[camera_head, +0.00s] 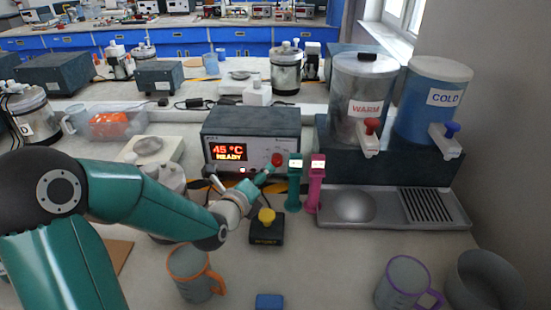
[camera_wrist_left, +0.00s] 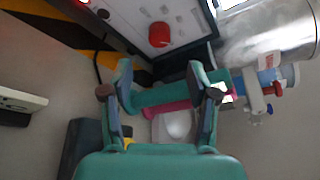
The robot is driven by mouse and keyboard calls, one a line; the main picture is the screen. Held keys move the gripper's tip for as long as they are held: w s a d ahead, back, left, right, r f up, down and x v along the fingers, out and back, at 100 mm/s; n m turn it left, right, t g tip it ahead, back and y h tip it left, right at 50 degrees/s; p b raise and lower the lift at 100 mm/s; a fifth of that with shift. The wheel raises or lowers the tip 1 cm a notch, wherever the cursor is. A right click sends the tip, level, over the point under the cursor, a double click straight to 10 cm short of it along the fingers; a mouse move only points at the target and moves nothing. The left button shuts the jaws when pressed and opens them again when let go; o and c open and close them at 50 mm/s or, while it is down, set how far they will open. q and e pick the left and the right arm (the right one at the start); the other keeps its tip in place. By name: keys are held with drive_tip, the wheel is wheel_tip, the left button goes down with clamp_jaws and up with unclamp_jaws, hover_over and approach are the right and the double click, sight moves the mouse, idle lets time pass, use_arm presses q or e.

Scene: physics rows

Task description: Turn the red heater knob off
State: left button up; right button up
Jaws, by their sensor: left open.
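The red knob (camera_head: 277,159) is on the front panel of the grey heater box (camera_head: 252,126), whose display reads 45 °C READY. In the left wrist view the red knob (camera_wrist_left: 159,34) shows on the white panel, beyond my fingertips. My left gripper (camera_head: 264,176) is open just in front of the panel, slightly left of and below the knob. In the left wrist view my left gripper (camera_wrist_left: 160,85) has its fingers apart, with the knob outside them. My right gripper is not in view.
Teal (camera_head: 294,182) and pink (camera_head: 316,184) stands are just right of the knob. A yellow-button box (camera_head: 266,233) stands in front. WARM (camera_head: 357,88) and COLD (camera_head: 420,115) dispensers are at the right. An orange-handled mug (camera_head: 188,272) sits below my left arm.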

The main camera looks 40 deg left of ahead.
sight(275, 164)
use_arm(q)
drive_tip(key=p+x, duration=0.1)
drive_tip(key=x, duration=0.8)
clamp_jaws()
drive_tip(key=shift+f+b, duration=0.2)
drive_tip(key=shift+b, duration=0.15)
drive_tip(key=n+b, duration=0.1)
drive_tip(key=b, duration=0.3)
drive_tip(key=n+t+b, duration=0.1)
drive_tip(key=b, duration=0.3)
drive_tip(key=n+t+b, duration=0.1)
drive_tip(key=n+b, duration=0.1)
drive_tip(key=b, duration=0.3)
drive_tip(key=shift+s+f+h, duration=0.1)
drive_tip(key=shift+f+h, duration=0.2)
drive_tip(key=shift+f, duration=0.1)
drive_tip(key=shift+r+n+b, duration=0.2)
drive_tip(key=shift+n+b, duration=0.1)
drive_tip(key=shift+b, duration=0.1)
drive_tip(key=shift+r, duration=0.1)
